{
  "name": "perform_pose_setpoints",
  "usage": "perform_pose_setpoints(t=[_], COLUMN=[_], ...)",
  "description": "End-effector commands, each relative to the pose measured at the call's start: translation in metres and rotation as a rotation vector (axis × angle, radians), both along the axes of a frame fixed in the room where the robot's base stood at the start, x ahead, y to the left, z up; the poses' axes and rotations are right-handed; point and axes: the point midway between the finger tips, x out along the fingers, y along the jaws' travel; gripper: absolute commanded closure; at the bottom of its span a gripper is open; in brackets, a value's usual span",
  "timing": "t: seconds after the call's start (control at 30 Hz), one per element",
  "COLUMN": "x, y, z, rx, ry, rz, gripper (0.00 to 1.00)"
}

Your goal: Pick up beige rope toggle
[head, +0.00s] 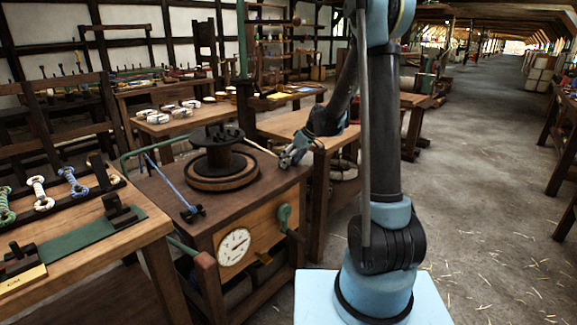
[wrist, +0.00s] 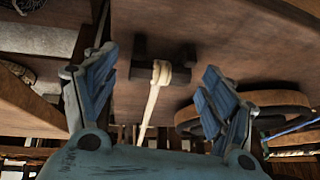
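I cannot tell whether this is the toggle itself. My gripper (wrist: 161,63) is open, with its two blue-grey fingers apart on either side of the beige winding and nothing between them. In the head view my gripper (head: 293,153) is at the right edge of the reel bench (head: 160,187), and it hides the cleat. A pale rope (head: 261,148) shows beside it.
A dark reel (head: 222,160) stands on the bench close to my gripper, with a blue rope (head: 170,186) on its left. The left table (head: 105,248) has a rack of toggles, including a whitish one (head: 40,193). The floor at right is clear.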

Motion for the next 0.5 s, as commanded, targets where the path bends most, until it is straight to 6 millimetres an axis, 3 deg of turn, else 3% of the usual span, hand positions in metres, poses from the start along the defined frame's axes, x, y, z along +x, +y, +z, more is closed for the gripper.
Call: perform_pose_setpoints(t=[0.03,0.1,0.13,0.5], x=[0.0,0.0,0.0,-0.0001], y=[0.0,0.0,0.0,-0.0002], z=[0.0001,0.0001,0.0001,0.0011], rx=[0.0,0.0,0.0,0.0], ry=[0.0,0.0,0.0,0.0], rz=[0.0,0.0,0.0,0.0], gripper=[0.42,0.58,0.6,0.61])
